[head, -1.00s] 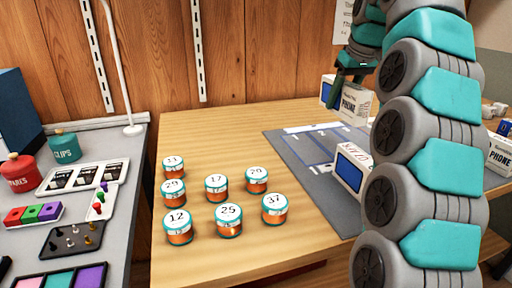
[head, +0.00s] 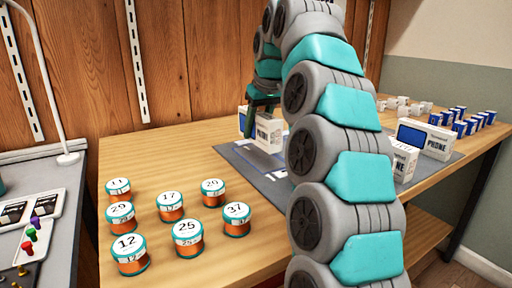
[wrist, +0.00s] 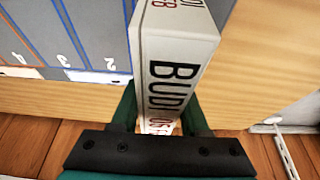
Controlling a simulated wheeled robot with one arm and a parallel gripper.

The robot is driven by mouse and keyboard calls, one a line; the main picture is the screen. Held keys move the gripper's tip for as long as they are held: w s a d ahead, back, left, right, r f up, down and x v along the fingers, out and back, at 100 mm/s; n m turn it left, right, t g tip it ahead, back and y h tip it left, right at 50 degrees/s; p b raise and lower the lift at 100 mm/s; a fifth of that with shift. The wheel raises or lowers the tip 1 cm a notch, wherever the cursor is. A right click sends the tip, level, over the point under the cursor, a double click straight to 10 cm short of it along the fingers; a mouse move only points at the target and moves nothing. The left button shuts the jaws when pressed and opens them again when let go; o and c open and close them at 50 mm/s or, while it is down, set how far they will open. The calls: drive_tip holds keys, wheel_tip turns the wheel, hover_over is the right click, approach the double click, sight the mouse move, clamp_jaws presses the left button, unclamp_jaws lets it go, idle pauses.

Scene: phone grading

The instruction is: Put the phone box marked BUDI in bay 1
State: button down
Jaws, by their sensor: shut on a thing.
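The white phone box marked BUDI (wrist: 172,75) is between the fingers of my gripper (wrist: 158,125) in the wrist view, with BUDI running along its side. In the head view the held box (head: 268,132) shows PHONE lettering and a blue patch at its left, below my gripper (head: 265,103), at the back of the mat. Bay 1's number is not visible, perhaps behind the box. I cannot tell whether the box touches the mat.
Another phone box (head: 405,160) is partly behind my arm, and one with a blue face (head: 425,138) stands at the mat's right. Several small blue and white boxes (head: 470,122) are farther right. Several numbered jars (head: 187,238) stand at the table's front left.

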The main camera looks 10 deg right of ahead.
sight(263, 114)
drive_tip(key=shift+f, duration=1.95)
drive_tip(key=shift+f, duration=0.15)
drive_tip(key=shift+c, duration=2)
unclamp_jaws()
drive_tip(key=p+v, duration=0.2)
drive_tip(key=v, duration=0.9)
drive_tip(key=shift+w, duration=0.1)
drive_tip(key=shift+s+r+p, duration=0.35)
drive_tip(key=shift+r+p, duration=0.15)
drive_tip(key=shift+r, duration=0.15)
